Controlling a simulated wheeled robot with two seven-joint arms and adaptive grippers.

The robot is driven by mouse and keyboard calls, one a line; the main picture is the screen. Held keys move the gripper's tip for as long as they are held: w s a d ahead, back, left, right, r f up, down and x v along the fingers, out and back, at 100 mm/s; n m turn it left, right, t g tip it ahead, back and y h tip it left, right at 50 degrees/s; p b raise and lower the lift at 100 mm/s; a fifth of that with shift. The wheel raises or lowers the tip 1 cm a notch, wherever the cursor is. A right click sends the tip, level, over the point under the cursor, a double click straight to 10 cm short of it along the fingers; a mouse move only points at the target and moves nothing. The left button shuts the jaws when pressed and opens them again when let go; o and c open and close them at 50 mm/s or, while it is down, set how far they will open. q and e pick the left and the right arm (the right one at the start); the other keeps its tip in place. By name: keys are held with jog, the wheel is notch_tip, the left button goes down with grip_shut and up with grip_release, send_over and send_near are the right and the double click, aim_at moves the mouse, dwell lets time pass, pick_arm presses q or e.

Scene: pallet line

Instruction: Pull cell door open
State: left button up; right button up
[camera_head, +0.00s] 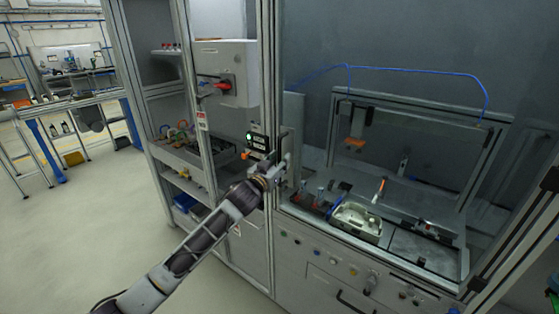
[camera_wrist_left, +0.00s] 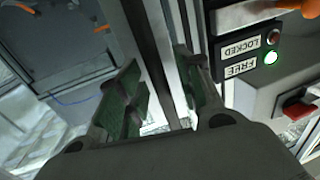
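The cell door (camera_head: 420,45) is a large clear pane in a metal frame, at the right of the head view. An upright metal post (camera_head: 268,60) stands at its left edge. My left gripper (camera_head: 282,168) is at the handle area beside this post, below the lock box. In the left wrist view my left gripper's two green-padded fingers (camera_wrist_left: 158,98) are spread apart. Upright metal profiles (camera_wrist_left: 150,45) run between and behind them. I cannot tell whether the fingers touch the handle, which is mostly hidden. My right gripper is not in view.
The lock box (camera_head: 257,141) has a lit green lamp, by the "FREE" label in the wrist view (camera_wrist_left: 240,67). A grey cabinet (camera_head: 226,70) with a red switch is left of the post. A metal tray (camera_head: 357,221) sits inside the cell.

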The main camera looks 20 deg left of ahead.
pick_arm(q)
jog(key=shift+w, duration=0.3)
grip_shut()
dwell(0.3)
